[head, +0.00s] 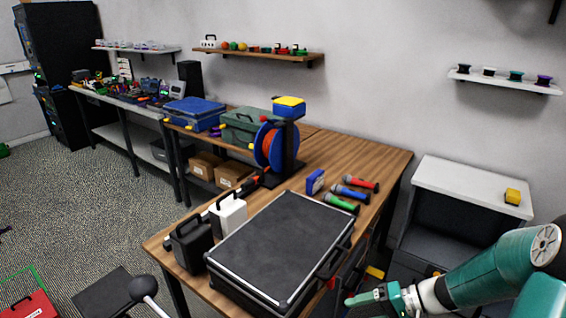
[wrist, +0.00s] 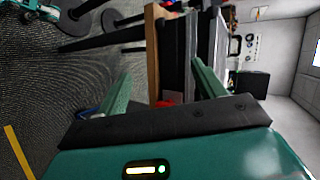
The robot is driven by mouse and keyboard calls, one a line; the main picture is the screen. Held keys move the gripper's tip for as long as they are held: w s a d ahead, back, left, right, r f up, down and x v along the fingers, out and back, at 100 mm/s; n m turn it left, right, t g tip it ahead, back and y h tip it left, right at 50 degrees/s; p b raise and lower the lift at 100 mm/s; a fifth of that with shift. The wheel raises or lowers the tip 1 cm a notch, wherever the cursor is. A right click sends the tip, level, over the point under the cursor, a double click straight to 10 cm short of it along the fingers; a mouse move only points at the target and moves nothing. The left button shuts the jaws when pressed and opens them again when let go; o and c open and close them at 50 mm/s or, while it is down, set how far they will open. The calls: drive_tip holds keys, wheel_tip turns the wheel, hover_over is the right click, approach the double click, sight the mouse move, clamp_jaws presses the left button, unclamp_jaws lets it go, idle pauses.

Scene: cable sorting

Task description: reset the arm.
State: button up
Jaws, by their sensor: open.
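My teal arm reaches in from the lower right of the head view. My gripper (head: 366,298) is at the right of the wooden workbench (head: 390,162), near the large black case (head: 283,243) lying on it. In the wrist view, my gripper (wrist: 160,85) shows two green fingers spread wide apart with nothing between them. The bench edge and the dark case side appear beyond the fingers, turned sideways.
A black case (head: 190,245) and a white case (head: 228,215) stand at the bench's left front. Red, blue and green microphones (head: 350,192) lie farther back. The carpet (head: 100,205) at left has free room.

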drive_tip(key=s+a+r+n+t+h, duration=0.1)
drive_tip(key=s+a+r+t+h, duration=0.1)
drive_tip(key=s+r+h, duration=0.4)
drive_tip(key=s+a+r+n+t+h, duration=0.1)
drive_tip(key=s+r+h, duration=0.4)
drive_tip(key=r, duration=0.9)
drive_tip(key=shift+s+a+t+h, duration=0.4)
drive_tip(key=shift+s+a, duration=0.05)
drive_tip(key=shift+s, duration=0.5)
drive_tip(key=shift+r, duration=0.1)
